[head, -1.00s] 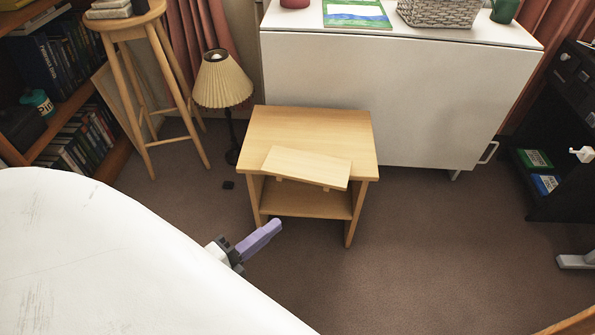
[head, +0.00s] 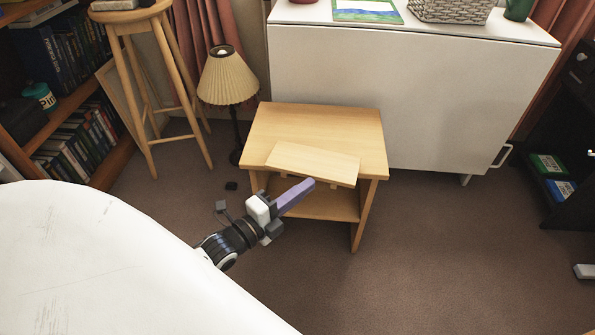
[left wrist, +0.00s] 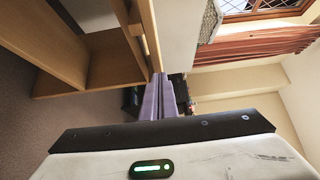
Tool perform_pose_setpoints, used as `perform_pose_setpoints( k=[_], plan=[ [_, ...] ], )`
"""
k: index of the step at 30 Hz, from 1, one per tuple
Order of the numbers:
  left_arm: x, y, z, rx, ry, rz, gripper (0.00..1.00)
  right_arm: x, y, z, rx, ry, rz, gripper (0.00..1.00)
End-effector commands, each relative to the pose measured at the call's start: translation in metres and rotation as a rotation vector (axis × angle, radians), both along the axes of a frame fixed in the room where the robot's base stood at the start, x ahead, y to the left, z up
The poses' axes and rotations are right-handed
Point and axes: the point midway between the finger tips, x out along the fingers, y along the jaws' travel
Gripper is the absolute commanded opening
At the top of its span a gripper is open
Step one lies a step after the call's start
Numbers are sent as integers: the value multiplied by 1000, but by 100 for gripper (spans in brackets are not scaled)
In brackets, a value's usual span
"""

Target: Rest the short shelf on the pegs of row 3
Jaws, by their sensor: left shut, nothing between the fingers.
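The short shelf appears to be the pale wooden board (head: 312,162) on the small wooden side table (head: 268,122) in the head view. It lies slightly askew, with its near edge at the table's front edge. Small blocks show under that edge. My left gripper (head: 308,185), with purple fingers, is shut and empty just in front of and below the board's near edge, and I see no grip on it. I see no row of pegs. My right gripper is out of view.
A white cabinet (head: 400,95) stands behind the table. A lamp (head: 228,78) and a wooden stool (head: 160,85) are to its left, with a bookcase (head: 85,100) beyond. Black shelving (head: 575,130) is at the right. Carpet (head: 440,240) is clear right of the table.

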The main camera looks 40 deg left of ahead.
Motion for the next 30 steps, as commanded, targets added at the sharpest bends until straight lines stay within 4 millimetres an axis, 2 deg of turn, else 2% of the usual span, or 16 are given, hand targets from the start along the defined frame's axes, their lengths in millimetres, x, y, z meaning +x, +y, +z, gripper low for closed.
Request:
perform_pose_setpoints(
  k=[14, 18, 25, 30],
  plan=[
    [6, 5, 1, -1, 1, 1, 0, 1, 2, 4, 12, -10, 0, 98],
    [16, 12, 2, 1, -1, 2, 0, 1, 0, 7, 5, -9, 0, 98],
    [20, 15, 0, -1, 0, 0, 0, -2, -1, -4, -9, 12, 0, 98],
    [19, 14, 1, -2, 1, 0, 0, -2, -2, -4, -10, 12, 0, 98]
  ],
)
